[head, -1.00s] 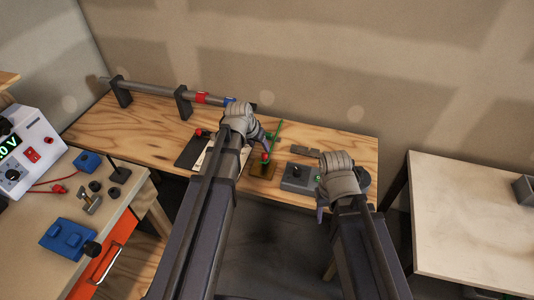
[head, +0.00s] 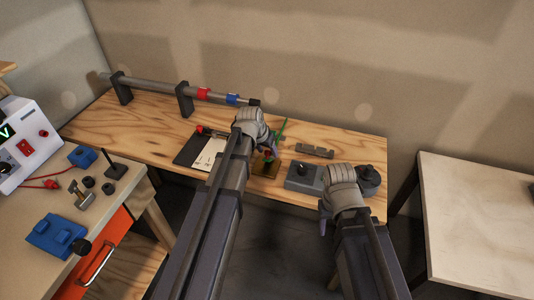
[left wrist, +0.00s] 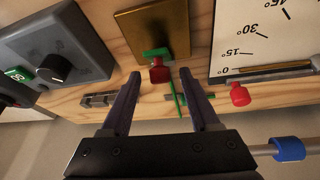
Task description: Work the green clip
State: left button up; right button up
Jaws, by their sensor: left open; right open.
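The green clip (head: 281,131) stands on a brown plate (head: 259,169) on the wooden bench in the head view. In the left wrist view, its green part (left wrist: 158,53) and a red tip (left wrist: 159,74) show in front of the brass-brown plate (left wrist: 152,20), with a thin green bar (left wrist: 176,97) running below. My left gripper (head: 271,144) is open at the clip, partly hiding it. In the left wrist view, its fingertips (left wrist: 160,75) lie either side of the red tip; contact cannot be told. My right gripper (head: 323,222) is open at the bench's front edge.
A grey box with a black knob (head: 302,176) is right of the clip. An angle-scale card (head: 206,154) is left of it; its dial shows in the left wrist view (left wrist: 265,35). A rod with red and blue bands (head: 155,88) runs along the back.

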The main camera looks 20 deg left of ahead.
pick_arm(q)
grip_shut()
dwell(0.4)
